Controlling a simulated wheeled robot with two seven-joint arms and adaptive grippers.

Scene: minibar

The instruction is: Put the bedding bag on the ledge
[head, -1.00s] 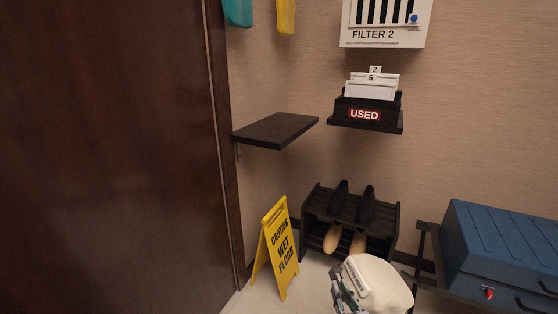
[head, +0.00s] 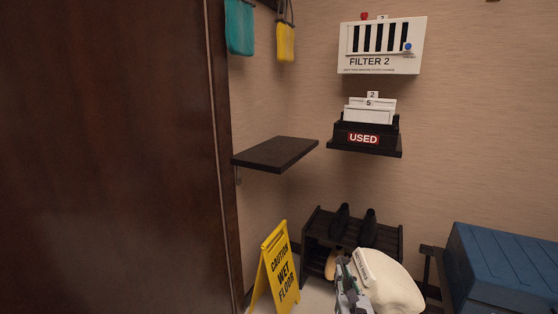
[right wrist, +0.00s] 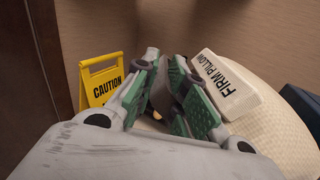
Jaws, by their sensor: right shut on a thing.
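The bedding bag (head: 398,286) is a cream, rounded bag with a white block marked FIRM PILLOW. It hangs low in front of the shoe rack in the head view and fills the right side of the right wrist view (right wrist: 285,118). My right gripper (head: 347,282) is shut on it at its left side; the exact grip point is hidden. The gripper's green-padded fingers (right wrist: 168,92) show in the wrist view beside the white block. A dark, empty ledge (head: 276,152) sticks out from the wall beside the door, higher and left of the bag. My left gripper is not in view.
A shelf (head: 365,151) right of the ledge holds a black USED box (head: 368,136). A yellow wet-floor sign (head: 278,270) stands below the ledge. The shoe rack (head: 320,225) and a blue case (head: 505,260) are nearby. Teal (head: 240,27) and yellow (head: 286,42) items hang above.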

